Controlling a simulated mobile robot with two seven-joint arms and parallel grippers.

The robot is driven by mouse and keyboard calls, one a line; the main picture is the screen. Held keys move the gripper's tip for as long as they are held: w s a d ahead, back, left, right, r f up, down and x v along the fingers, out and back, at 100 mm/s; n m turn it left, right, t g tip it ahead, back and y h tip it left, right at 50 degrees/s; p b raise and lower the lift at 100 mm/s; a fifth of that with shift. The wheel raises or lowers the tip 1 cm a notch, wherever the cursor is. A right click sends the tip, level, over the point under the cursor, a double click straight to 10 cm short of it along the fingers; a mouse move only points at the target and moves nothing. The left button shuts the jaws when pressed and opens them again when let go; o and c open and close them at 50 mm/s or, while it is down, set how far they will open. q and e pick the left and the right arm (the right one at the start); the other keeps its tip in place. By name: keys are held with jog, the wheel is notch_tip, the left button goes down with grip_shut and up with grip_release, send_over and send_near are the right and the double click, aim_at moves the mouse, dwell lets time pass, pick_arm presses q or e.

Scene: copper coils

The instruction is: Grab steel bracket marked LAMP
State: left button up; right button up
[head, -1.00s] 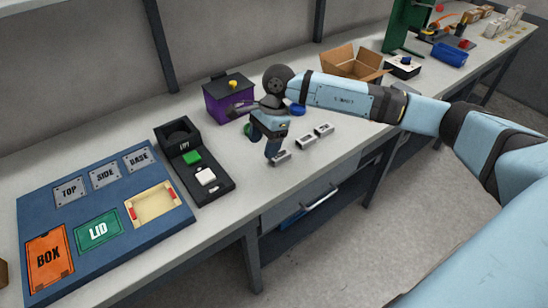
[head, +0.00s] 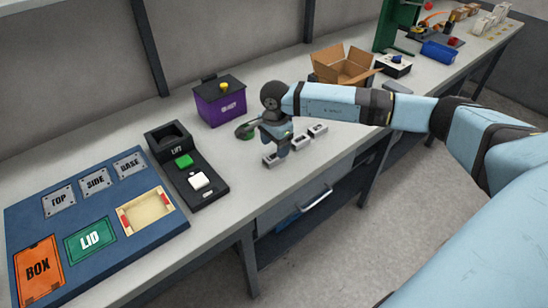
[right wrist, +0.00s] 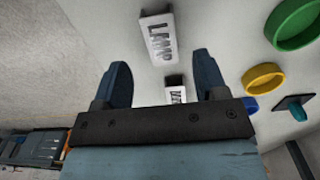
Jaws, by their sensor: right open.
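The steel bracket marked LAMP (right wrist: 160,38) lies on the worktop, label readable, beyond the fingertips in the right wrist view. A second marked bracket (right wrist: 175,88) shows between the fingers, its lower part hidden by my gripper body. In the head view, three brackets stand in a row: left (head: 271,160), middle (head: 302,141) and right (head: 318,130). Their labels are too small to read there; by the layout, LAMP appears to be the left one. My right gripper (head: 283,153) is open and empty, above the left and middle brackets; its fingers also show in the wrist view (right wrist: 163,78). My left gripper is not in view.
Green (right wrist: 293,24), yellow (right wrist: 262,78) and blue (right wrist: 250,104) rings lie right of the brackets in the wrist view. A purple box (head: 207,108) stands behind, a black button station (head: 204,197) to the left. An open cardboard box (head: 337,68) stands farther right.

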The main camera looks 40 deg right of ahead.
aim_at(274, 156)
notch_tip(274, 156, down, 4)
jog(key=shift+w+a+f, duration=0.1)
jog(key=shift+a+f, duration=0.05)
jog(key=shift+f, duration=0.05)
jog(key=c, duration=1)
jog(key=shift+r, duration=0.15)
